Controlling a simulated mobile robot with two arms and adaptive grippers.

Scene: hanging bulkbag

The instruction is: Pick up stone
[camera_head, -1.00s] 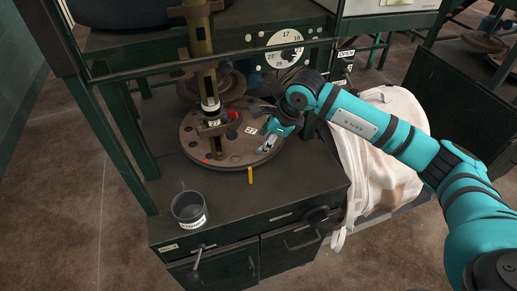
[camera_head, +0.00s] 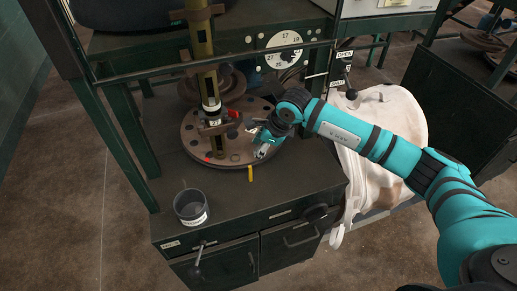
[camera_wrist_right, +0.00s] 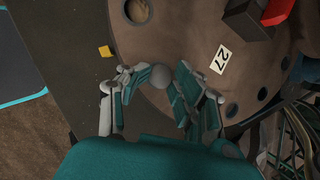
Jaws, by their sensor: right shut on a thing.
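The stone (camera_wrist_right: 161,76) is a small grey round piece in the right wrist view, between my right gripper's fingertips (camera_wrist_right: 160,78). That gripper is shut on it, low over the round brown plate (camera_wrist_right: 180,35). In the head view my right gripper (camera_head: 263,150) is at the right front part of the same plate (camera_head: 228,157), and the stone cannot be made out there. My left gripper is not in view.
A dark round cup (camera_head: 190,207) with a white label stands on the cabinet top's front left. A post (camera_head: 207,75) rises from the plate, with red parts near it. A yellow tab (camera_head: 251,173) is at the plate's front edge. A white bag (camera_head: 385,130) hangs at right.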

